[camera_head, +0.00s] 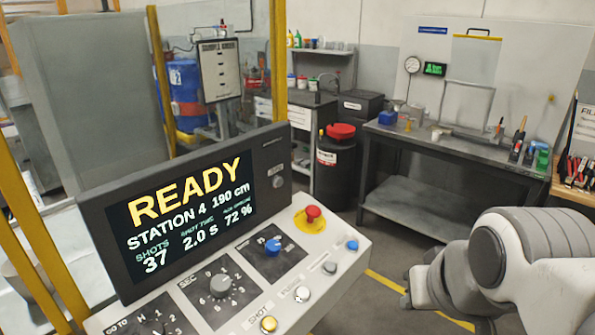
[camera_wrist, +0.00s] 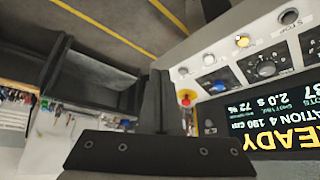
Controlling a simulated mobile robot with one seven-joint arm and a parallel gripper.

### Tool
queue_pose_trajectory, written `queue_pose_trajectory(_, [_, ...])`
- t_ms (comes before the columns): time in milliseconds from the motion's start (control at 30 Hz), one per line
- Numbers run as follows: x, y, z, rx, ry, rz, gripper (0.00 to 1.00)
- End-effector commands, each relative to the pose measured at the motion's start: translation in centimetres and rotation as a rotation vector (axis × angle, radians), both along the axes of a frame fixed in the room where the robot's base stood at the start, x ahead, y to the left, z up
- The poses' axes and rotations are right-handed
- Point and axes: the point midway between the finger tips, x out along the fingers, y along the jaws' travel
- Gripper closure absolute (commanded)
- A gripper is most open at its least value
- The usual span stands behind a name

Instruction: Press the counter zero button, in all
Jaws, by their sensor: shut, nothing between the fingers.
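The control console (camera_head: 340,232) fills the lower left of the head view. Its screen (camera_head: 185,215) reads READY, STATION 4, 190 cm and SHOTS 37. Along its right edge sit an amber button (camera_head: 268,324), a white button (camera_head: 302,294), a grey button (camera_head: 329,267) and a blue button (camera_head: 352,245). Their small labels are mostly unreadable, so I cannot tell which is counter zero. My gripper (camera_wrist: 160,75) is shut and empty in the wrist view, pointing past the console's edge, apparently apart from the buttons. In the head view my arm is right of the console.
A red mushroom button (camera_head: 312,214) on a yellow base stands near the blue button. A blue knob (camera_head: 272,246) and a grey knob (camera_head: 220,285) are on the panel. A workbench (camera_head: 450,150) and black drum (camera_head: 338,165) stand behind. Open floor lies right of the console.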

Motion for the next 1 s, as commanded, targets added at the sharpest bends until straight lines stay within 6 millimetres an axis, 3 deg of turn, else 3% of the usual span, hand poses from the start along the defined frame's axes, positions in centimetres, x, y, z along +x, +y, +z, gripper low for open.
queue_pose_trajectory(100, [3.9,1.4,-1.7,0.062,-0.1,-0.004,1.0])
queue_pose_trajectory(400, [16.2,6.0,-3.3,0.306,-0.467,-0.08,1.0])
queue_pose_trajectory(600, [22.4,8.8,-4.2,0.459,-0.713,-0.145,1.0])
queue_pose_trajectory(800, [25.8,10.9,-4.6,0.579,-0.93,-0.188,1.0])
queue_pose_trajectory(1000, [26.9,12.0,-4.4,0.641,-1.056,-0.201,1.0])
